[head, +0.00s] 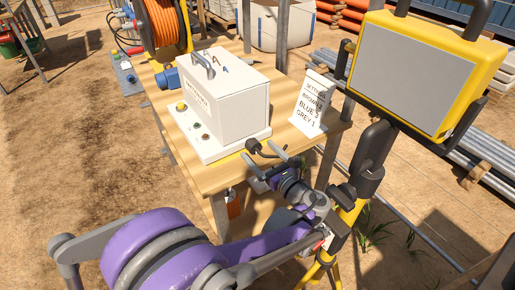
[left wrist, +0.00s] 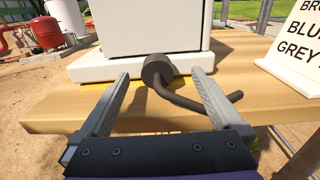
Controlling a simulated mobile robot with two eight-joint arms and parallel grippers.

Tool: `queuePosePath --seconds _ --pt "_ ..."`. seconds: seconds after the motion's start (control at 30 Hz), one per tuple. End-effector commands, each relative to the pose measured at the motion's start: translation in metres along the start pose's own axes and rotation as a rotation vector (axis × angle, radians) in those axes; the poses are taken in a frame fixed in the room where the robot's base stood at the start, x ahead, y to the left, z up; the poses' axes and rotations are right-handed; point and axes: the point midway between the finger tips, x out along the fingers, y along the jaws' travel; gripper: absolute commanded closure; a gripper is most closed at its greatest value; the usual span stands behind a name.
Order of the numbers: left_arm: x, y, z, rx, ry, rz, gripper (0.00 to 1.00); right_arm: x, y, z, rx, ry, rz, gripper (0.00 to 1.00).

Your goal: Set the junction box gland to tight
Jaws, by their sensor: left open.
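The white junction box (head: 232,105) has a handle on top and dark lettering; it stands on a white base on the wooden table. A dark round gland (head: 253,146) with a short bent cable sits low at the box's near right corner. In the left wrist view the gland (left wrist: 157,70) is between the fingertips, and its cable bends to the right past the right finger. My left gripper (head: 266,157) is open, with a finger on each side of the gland; I cannot tell whether either touches it. My right gripper is not in view.
A settings card (head: 312,103) stands on the table (head: 215,178) right of the box. A yellow-framed work light (head: 425,72) on a yellow tripod stands close on the right. An orange cable reel (head: 160,25) is at the back left. Bare ground lies to the left.

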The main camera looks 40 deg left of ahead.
Motion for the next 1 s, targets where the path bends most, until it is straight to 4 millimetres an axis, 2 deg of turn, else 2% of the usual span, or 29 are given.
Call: queuePosePath --seconds 0.3,0.43,1.0 --pt "-0.04 0.0 0.0 0.0 0.001 -0.003 0.0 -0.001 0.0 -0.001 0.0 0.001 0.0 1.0" --pt "-0.051 0.0 0.0 0.0 0.0 -0.001 0.0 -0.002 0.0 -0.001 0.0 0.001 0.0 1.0" --pt "-0.054 0.0 0.0 0.0 0.0 0.0 0.0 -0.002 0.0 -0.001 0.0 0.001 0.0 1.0"
